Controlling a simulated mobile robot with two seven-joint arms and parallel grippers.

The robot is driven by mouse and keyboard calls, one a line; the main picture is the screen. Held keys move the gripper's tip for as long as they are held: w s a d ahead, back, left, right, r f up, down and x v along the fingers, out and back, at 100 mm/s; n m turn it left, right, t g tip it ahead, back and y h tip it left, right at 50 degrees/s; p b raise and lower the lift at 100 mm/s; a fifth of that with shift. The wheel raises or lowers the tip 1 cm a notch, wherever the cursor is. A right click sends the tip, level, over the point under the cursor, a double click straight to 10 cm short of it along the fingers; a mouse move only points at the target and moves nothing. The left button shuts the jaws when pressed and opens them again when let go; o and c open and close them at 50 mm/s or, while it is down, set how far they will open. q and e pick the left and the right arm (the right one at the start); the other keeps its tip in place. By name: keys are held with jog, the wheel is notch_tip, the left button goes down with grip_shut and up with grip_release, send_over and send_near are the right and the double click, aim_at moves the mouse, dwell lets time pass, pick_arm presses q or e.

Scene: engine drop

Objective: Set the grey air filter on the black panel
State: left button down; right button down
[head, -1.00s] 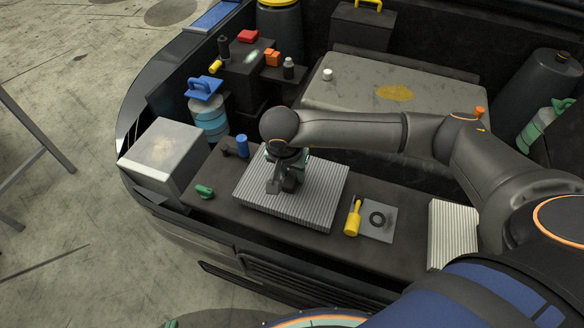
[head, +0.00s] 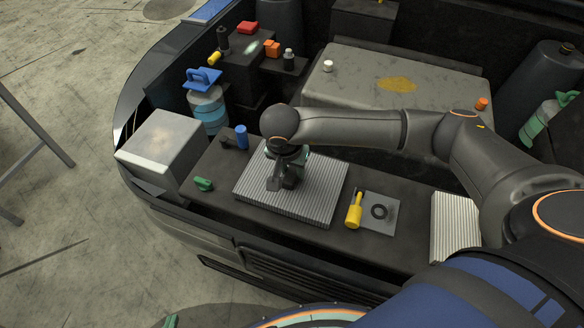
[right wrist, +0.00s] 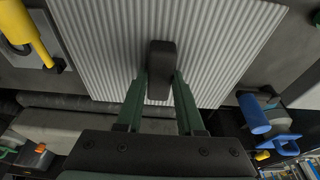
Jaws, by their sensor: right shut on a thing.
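The grey air filter (head: 312,203) is a flat, ribbed square with a dark handle (right wrist: 161,66) in its middle. My right gripper (head: 284,180) is shut on that handle from above; its green fingers flank the handle in the right wrist view (right wrist: 160,82). The filter is level over the middle of the black panel (head: 305,236) along the front of the engine bay. I cannot tell whether its underside touches the panel. A small green tip at the bottom edge of the head view looks like part of my left gripper (head: 170,321); its jaws are hidden.
A grey box (head: 160,148) and a green piece (head: 203,184) are left of the filter, a blue cylinder (head: 241,137) behind it. A yellow-handled tool (head: 355,210) and a grey plate with a ring (head: 381,222) lie to its right, then a white pleated block (head: 455,229).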

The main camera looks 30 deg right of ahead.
jog(key=shift+f, duration=0.2)
jog(key=shift+c, duration=2.2)
grip_release()
jog(key=shift+r, duration=0.1)
jog(key=b+v, duration=0.1)
jog(key=v, duration=1.1)
jog(key=shift+r, duration=0.15)
jog(key=shift+s+a, duration=0.1)
